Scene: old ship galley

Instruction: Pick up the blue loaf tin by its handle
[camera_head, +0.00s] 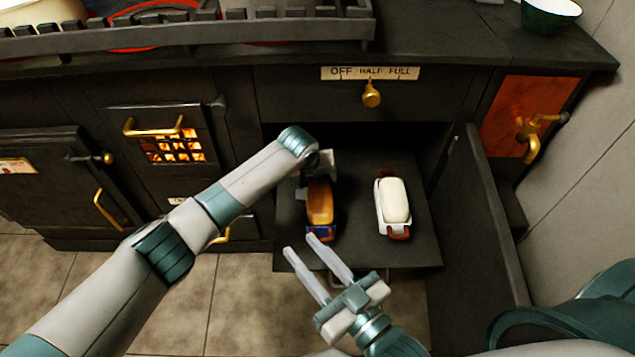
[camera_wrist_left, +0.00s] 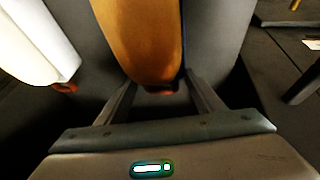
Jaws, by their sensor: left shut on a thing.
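The blue loaf tin (camera_head: 320,228) holds a golden-brown loaf (camera_head: 320,203) and sits on the left of the dark pulled-out shelf (camera_head: 360,248). My left gripper (camera_head: 318,172) is at the tin's far end. In the left wrist view my left gripper (camera_wrist_left: 160,92) has its fingers on either side of a reddish-brown handle (camera_wrist_left: 160,88) and is shut on it. The loaf (camera_wrist_left: 140,40) hides most of the tin there, leaving a thin blue edge. My right gripper (camera_head: 300,243) is open and empty, in front of the shelf's near edge.
A white tin (camera_head: 381,222) with pale dough (camera_head: 396,200) and red handles stands to the right on the same shelf. An open dark door (camera_head: 485,220) borders the shelf's right. A brass knob (camera_head: 371,95) juts out above. Glowing grating (camera_head: 173,148) lies left.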

